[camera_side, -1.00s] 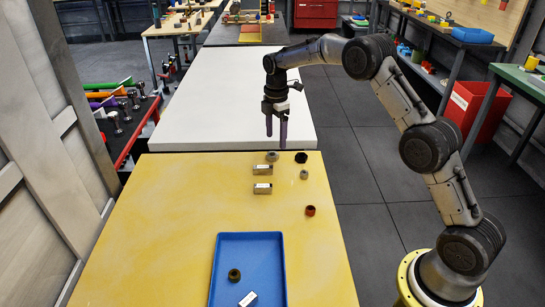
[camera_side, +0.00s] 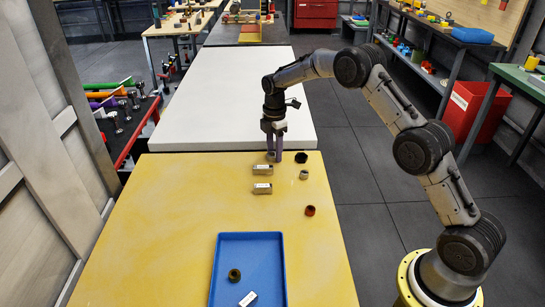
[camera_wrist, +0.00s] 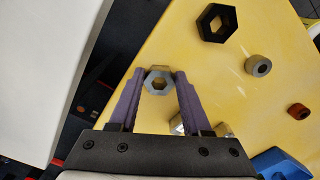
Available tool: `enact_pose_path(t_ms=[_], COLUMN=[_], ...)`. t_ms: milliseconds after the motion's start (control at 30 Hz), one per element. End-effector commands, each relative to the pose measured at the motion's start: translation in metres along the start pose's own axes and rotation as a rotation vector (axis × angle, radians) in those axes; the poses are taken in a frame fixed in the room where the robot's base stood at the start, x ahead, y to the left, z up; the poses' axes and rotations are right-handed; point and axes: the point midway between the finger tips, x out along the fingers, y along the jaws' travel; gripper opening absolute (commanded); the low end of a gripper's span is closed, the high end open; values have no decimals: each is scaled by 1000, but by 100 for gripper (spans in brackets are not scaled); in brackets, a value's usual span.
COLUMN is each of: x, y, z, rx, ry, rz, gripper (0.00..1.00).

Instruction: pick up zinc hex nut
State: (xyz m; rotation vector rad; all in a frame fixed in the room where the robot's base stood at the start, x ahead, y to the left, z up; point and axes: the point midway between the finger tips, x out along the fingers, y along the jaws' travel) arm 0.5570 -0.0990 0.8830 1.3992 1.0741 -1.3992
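The zinc hex nut (camera_wrist: 158,80), grey with a hexagonal outline and a round hole, sits between the two purple fingertips of my gripper (camera_wrist: 159,77) in the wrist view. The fingers lie close against its two sides, with no clear gap. In the side view my gripper (camera_side: 274,155) points down at the far edge of the yellow table, and its fingers largely cover the nut. The nut is at about table height; I cannot see any lift.
A black hex nut (camera_side: 301,157) lies just right of my gripper on the yellow table (camera_side: 180,220). A small grey collar (camera_side: 304,174), a reddish-brown piece (camera_side: 310,210) and two metal blocks (camera_side: 263,169) (camera_side: 262,188) are nearer. A blue tray (camera_side: 250,246) holds two pieces.

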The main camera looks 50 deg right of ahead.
Motion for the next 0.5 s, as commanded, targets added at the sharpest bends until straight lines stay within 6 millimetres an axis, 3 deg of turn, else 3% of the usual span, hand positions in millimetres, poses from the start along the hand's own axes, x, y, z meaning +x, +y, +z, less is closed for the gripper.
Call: enact_pose_path(t_ms=[33, 233, 500], x=[0, 0, -1], y=[0, 0, 0], z=[0, 0, 0], rx=[0, 0, 0], ry=[0, 0, 0], rz=[0, 0, 2], gripper=[37, 1, 0])
